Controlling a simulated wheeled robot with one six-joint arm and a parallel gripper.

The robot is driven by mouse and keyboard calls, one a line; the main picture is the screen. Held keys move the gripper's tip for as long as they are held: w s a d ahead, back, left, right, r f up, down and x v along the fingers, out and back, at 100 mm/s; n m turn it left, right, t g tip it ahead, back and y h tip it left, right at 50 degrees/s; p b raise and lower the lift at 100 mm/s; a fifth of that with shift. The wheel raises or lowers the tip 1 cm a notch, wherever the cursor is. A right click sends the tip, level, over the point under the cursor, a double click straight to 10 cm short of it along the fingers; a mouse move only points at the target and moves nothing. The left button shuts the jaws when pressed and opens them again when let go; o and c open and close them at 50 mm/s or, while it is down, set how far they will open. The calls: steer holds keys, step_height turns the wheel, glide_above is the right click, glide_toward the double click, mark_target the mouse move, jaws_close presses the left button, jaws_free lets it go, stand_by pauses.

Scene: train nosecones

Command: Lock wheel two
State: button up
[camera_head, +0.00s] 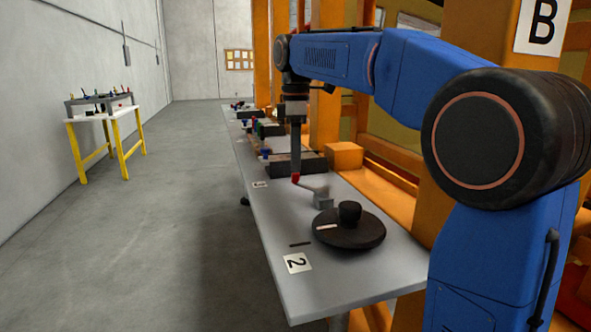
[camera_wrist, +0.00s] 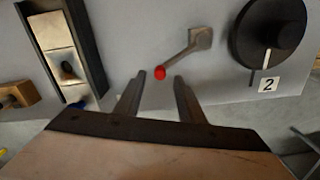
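Wheel two (camera_head: 362,237) is a black disc with a raised knob and a white line, on the grey table beside a "2" label (camera_head: 297,262). It also shows at the top right of the wrist view (camera_wrist: 285,45). A dark mark (camera_head: 300,244) lies on the table near the white line; I cannot tell whether they line up exactly. A grey crank lever (camera_head: 322,197) with a red tip (camera_wrist: 160,73) stands beside the wheel. My gripper (camera_wrist: 161,79) is open, pointing down, its fingertips either side of the red tip with gaps showing.
Farther along the table (camera_head: 265,215) are dark trays and small coloured parts; one tray (camera_wrist: 68,50) shows left in the wrist view. Orange framework stands along the table's right side. A yellow-legged table (camera_head: 78,150) stands far left, with open floor between.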

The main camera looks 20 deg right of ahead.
steer(key=shift+f, duration=1.7)
steer(key=shift+c, duration=0.6)
jaws_close()
